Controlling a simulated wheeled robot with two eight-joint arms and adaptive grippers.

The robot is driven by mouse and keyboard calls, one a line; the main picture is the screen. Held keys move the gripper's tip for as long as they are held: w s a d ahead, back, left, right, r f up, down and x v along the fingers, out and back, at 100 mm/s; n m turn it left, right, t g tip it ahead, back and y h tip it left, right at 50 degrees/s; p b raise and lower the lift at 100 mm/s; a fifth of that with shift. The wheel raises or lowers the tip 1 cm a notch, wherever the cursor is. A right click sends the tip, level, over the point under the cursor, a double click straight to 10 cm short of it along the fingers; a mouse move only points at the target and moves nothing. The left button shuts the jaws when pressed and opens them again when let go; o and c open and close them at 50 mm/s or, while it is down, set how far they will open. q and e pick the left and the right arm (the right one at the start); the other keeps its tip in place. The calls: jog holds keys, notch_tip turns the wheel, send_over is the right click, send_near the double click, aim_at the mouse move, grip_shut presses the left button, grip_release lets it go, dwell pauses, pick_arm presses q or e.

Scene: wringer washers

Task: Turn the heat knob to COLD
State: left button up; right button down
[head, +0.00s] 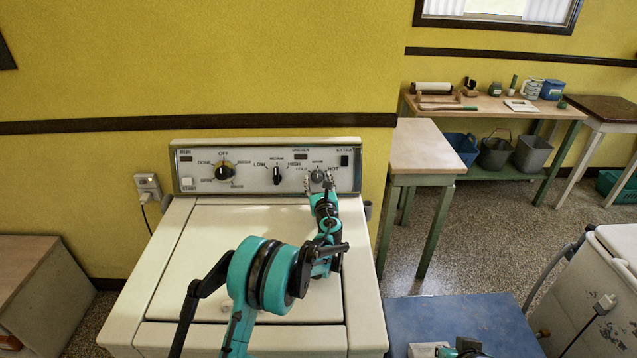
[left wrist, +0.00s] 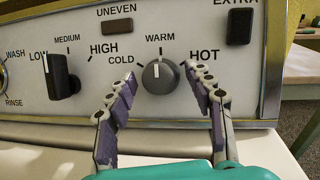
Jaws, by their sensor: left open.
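The heat knob (head: 317,176) is a round grey dial on the washer's control panel, below WARM and between COLD on the left and HOT on the right. In the left wrist view, the white mark on the heat knob (left wrist: 158,78) points about straight up, toward WARM. My left gripper (head: 319,183) is in front of the panel at this knob. In the left wrist view, the open fingers of my left gripper (left wrist: 160,80) stand on either side of the knob, with a gap on each side. My right gripper cannot be made out.
On the same panel are a black level knob (head: 277,175), a cycle dial (head: 224,171) and an EXTRA switch (head: 344,160). The washer's lid (head: 225,245) lies flat below. A small table (head: 428,145) stands at the right, before a workbench (head: 490,108) with tools.

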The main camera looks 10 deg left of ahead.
pick_arm(q)
jog(key=shift+w, duration=0.1)
jog(key=c, duration=1.1)
jog(key=shift+n, duration=0.4)
jog(key=n+g+y, duration=0.1)
jog(key=n, duration=0.2)
jog(key=shift+r+y, duration=0.1)
jog(key=shift+y, duration=0.2)
jog(key=n+g, duration=0.1)
jog(key=n, duration=0.2)
jog(key=shift+r+n+y+p, duration=0.1)
jog(key=shift+n+y+p, duration=0.2)
jog(key=shift+p, duration=0.1)
jog(key=n+g+y+p, duration=0.1)
jog(key=n+g, duration=0.1)
jog(key=n, duration=0.2)
jog(key=shift+r+n, duration=0.1)
jog(key=shift+n, duration=0.2)
jog(key=shift+n+g+p, duration=0.4)
jog(key=shift+n+g, duration=0.1)
jog(key=shift+n, duration=0.7)
